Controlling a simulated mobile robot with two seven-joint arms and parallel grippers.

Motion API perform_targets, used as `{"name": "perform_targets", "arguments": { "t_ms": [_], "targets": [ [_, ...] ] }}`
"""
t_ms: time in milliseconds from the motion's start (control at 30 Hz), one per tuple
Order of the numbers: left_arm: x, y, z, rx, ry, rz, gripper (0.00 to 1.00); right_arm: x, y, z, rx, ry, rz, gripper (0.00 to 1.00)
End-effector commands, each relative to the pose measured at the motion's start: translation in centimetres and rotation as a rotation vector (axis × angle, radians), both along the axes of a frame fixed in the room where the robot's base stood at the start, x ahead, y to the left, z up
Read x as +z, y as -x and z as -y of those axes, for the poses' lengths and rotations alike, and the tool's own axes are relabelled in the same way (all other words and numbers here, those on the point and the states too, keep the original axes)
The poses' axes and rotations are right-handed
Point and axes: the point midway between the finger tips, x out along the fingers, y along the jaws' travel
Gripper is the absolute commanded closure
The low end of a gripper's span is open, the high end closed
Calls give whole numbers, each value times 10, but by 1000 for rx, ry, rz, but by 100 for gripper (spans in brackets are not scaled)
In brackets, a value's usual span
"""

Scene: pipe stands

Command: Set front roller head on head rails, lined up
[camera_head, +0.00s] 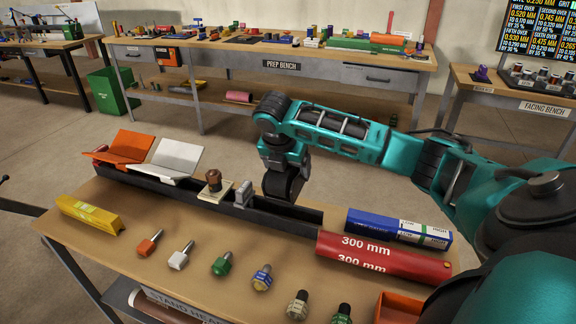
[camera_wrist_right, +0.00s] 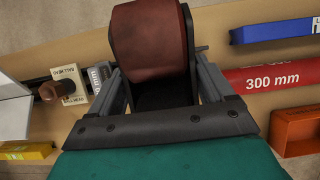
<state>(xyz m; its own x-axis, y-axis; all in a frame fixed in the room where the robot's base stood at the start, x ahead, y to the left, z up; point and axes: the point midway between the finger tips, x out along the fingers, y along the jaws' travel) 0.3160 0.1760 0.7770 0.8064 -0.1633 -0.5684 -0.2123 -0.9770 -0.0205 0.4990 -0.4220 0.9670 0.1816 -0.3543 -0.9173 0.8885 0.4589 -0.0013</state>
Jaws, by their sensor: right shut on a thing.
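My right gripper (camera_wrist_right: 155,78) is shut on a roller head with a brown-red roller (camera_wrist_right: 150,35) in a black bracket. In the head view the right gripper (camera_head: 283,188) is a dark shape over the long black rails (camera_head: 275,221) on the bench; the roller head cannot be made out there. The rails are mostly hidden in the wrist view. I cannot tell whether the roller head touches the rails or is lined up with them. My left gripper is not in view.
On the rails left of the gripper are an orange V-shaped piece (camera_head: 125,145), a white one (camera_head: 178,158), a cream block with a copper knob (camera_head: 213,186) and a grey bracket (camera_head: 243,194). A red 300 mm bar (camera_head: 385,262) and blue gauge (camera_head: 398,230) lie right. Several coloured plugs line the front.

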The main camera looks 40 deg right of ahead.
Motion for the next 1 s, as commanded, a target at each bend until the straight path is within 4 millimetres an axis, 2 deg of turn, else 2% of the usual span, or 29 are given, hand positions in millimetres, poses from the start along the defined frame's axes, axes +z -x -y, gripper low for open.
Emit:
{"name": "perform_targets", "arguments": {
  "t_ms": [300, 500, 1000],
  "targets": [
    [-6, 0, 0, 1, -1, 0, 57, -31, -1, 0, -1, -1, 4, 84],
    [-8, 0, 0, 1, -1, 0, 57, -45, -1, 0, -1, 0, 4, 84],
    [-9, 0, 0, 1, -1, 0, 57, -50, -1, 0, -1, 0, 4, 84]
  ]
}}
